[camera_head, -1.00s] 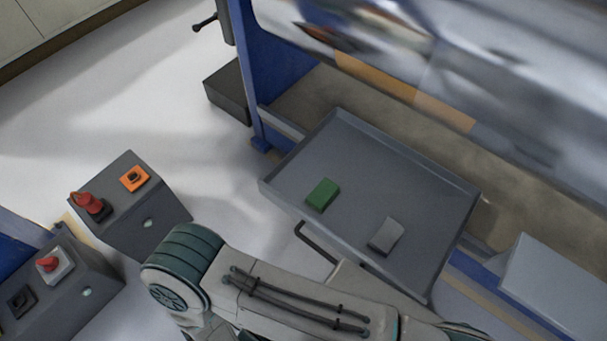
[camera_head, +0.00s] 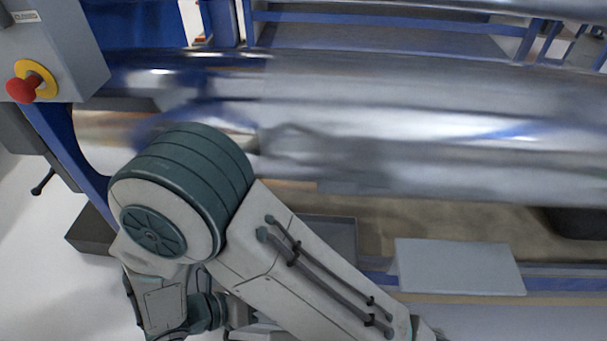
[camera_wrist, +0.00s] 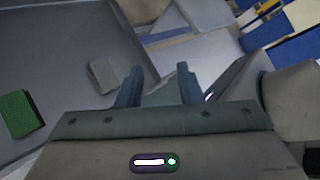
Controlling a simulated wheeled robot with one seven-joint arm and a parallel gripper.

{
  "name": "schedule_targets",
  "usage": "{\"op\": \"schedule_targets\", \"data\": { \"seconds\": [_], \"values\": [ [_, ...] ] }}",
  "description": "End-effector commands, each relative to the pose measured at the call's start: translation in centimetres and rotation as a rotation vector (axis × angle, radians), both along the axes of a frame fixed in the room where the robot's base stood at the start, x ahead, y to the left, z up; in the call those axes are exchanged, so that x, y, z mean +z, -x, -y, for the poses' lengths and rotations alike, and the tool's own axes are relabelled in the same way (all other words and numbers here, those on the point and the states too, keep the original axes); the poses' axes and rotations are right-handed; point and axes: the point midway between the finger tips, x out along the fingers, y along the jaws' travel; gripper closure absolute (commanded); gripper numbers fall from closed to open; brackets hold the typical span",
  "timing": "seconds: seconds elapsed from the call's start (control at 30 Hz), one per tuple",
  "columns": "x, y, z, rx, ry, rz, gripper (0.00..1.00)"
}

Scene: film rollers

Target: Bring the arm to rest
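My gripper (camera_wrist: 158,78) shows in the wrist view with its two fingers apart and nothing between them. In the head view the gripper is not visible; my folded arm fills the lower middle. In the wrist view a grey tray (camera_wrist: 62,55) lies at the left, beyond the fingers. A green block (camera_wrist: 18,114) and a light grey block (camera_wrist: 103,76) lie in it, both left of the fingers and apart from them. In the head view only a corner of the tray (camera_head: 335,232) shows behind my arm, and the blocks are hidden.
Large shiny rollers (camera_head: 430,125) cross the head view behind my arm. A grey control box (camera_head: 60,40) with a red button (camera_head: 22,89) stands at upper left. A dark box (camera_head: 90,232) sits on the floor at left. A pale panel (camera_head: 460,267) lies at right.

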Motion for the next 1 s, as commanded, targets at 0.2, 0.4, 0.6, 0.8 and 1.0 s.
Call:
{"op": "schedule_targets", "data": {
  "seconds": [0.2,0.4,0.6,0.8,1.0],
  "values": [
    [9.0,-3.5,4.7,-0.453,-0.265,0.159,0.67],
    [15.6,-5.3,9.0,-0.869,-0.487,0.333,0.67],
    [21.9,-6.1,13.1,-1.288,-0.699,0.538,0.67],
    [28.1,-6.3,16.9,-1.700,-0.902,0.767,0.67],
    [33.9,-6.2,20.3,-2.083,-1.104,1.009,0.67]
  ]
}}
